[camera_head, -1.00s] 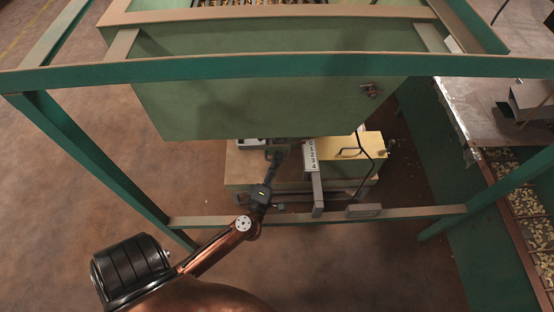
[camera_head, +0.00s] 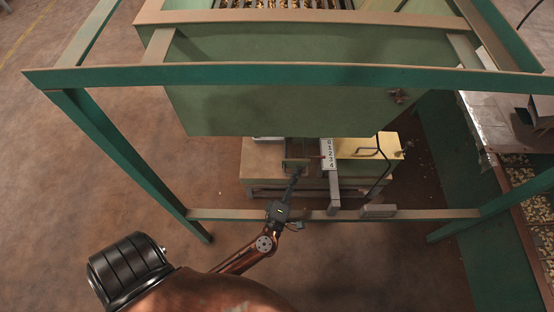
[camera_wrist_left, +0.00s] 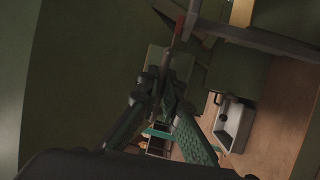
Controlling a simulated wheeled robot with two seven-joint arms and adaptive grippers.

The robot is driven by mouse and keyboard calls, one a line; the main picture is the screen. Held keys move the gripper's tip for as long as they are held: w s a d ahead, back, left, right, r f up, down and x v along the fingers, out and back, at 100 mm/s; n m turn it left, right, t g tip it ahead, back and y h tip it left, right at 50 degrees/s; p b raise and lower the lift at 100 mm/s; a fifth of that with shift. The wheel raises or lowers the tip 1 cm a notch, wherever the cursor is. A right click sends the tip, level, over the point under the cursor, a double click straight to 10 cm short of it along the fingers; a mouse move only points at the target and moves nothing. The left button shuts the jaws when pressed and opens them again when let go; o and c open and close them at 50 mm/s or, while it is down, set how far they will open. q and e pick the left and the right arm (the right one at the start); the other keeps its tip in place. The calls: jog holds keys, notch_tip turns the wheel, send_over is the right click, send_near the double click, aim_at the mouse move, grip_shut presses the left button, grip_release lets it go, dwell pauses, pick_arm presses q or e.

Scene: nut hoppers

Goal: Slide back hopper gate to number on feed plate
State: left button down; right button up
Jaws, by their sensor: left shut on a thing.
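The hopper (camera_head: 290,105) is a large green box in the teal frame. Below it, the grey-green gate (camera_head: 297,161) sticks out toward me. The numbered strip (camera_head: 330,155), white with 0 to 4 running toward me, stands just right of the gate. A small reddish mark shows beside the strip near its middle; its exact number is too small to tell. My left gripper (camera_head: 293,178) is shut on the gate's front handle. In the left wrist view, the fingers (camera_wrist_left: 168,88) close at the plate, and a red-tipped pointer (camera_wrist_left: 179,26) shows beyond. My right gripper is out of view.
The frame's lower crossbar (camera_head: 420,213) runs in front, under my arm. A trough of nuts (camera_head: 535,208) lies at far right. Open floor lies left.

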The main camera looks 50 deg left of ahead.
pick_arm(q)
jog(key=shift+s+d+f, duration=0.1)
jog(key=shift+s, duration=0.1)
jog(key=c, duration=2.1)
grip_release()
jog(key=v, duration=1.2)
jog(key=shift+d, duration=0.1)
